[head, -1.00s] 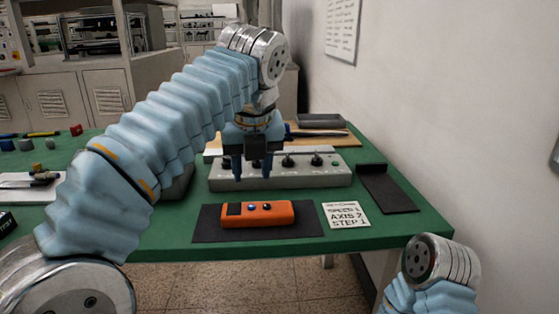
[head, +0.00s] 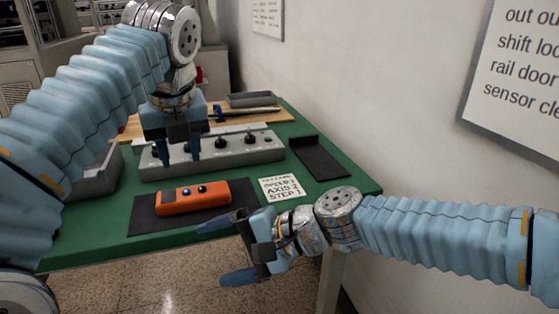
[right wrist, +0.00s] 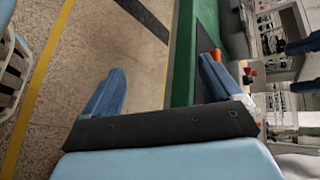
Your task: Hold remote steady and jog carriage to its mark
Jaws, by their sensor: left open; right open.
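The orange remote (head: 192,198) lies on a dark mat (head: 146,219) near the front edge of the green table. A small orange shape shows in the right wrist view (right wrist: 247,76). My left gripper (head: 180,157) is open, pointing down in front of the grey control box (head: 236,155) with black knobs, above and behind the remote. My right gripper (head: 222,252) is open and empty, pointing left, in front of the table edge and to the lower right of the remote. Its two blue fingers also show in the right wrist view (right wrist: 160,82). I cannot make out the carriage.
A card reading "AXIS" and "STEP" (head: 284,190) lies right of the remote. A black tray (head: 319,158) sits near the table's right edge, close to the wall. A wooden board (head: 134,128) is behind the control box. A wall sign (head: 515,75) hangs at right.

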